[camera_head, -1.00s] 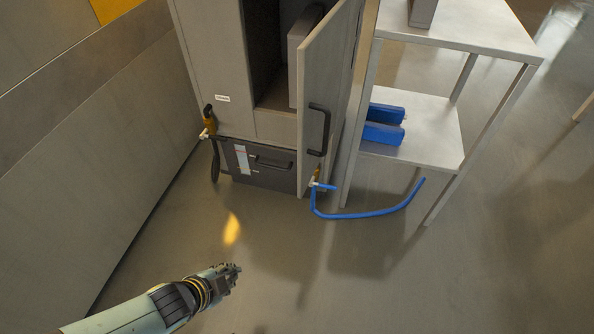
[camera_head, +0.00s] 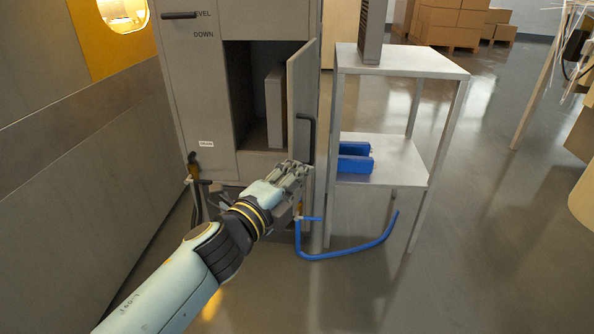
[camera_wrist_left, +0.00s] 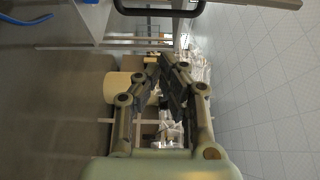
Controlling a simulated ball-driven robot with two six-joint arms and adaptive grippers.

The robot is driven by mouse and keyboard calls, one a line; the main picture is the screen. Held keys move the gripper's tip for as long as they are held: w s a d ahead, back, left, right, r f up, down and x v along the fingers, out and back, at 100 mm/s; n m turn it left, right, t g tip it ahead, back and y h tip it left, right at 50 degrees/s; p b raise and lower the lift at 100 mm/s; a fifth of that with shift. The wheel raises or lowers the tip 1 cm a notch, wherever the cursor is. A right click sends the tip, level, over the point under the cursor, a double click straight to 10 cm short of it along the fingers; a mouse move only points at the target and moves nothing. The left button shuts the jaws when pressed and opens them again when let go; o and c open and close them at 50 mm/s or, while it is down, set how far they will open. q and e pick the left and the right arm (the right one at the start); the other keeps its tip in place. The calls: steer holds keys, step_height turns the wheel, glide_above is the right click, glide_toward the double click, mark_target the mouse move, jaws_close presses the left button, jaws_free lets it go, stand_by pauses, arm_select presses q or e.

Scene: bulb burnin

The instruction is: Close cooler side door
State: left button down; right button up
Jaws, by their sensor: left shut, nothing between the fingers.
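The grey cooler (camera_head: 200,100) stands at the back left in the head view, with a dark open compartment. Its side door (camera_head: 301,88) is swung open towards me, at the compartment's right. A dark bar handle (camera_head: 311,130) is on the door; a dark bar at the top of the left wrist view (camera_wrist_left: 160,10) looks like this handle. My left gripper (camera_head: 300,172) is in front of the door's lower part, below the handle; its fingers are shut and empty. I cannot tell whether it touches the door. My right gripper is not in view.
A metal shelf table (camera_head: 400,62) stands right of the door, with blue objects (camera_head: 356,158) on its lower shelf. A blue hose (camera_head: 350,256) curves over the floor before it. A wall (camera_head: 85,140) runs along the left.

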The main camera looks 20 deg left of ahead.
mark_target(311, 143)
arm_select(q)
steer(key=w, duration=0.2)
steer(key=w+a+b, duration=0.1)
steer(key=w, duration=0.2)
steer(key=w+a, duration=0.1)
steer(key=w, duration=0.2)
steer(key=shift+w+a, duration=0.1)
steer(key=shift+a, duration=0.05)
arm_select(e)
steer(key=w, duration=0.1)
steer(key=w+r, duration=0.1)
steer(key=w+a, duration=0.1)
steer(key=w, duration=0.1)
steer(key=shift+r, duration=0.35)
arm_select(q)
steer(key=shift+a, duration=0.1)
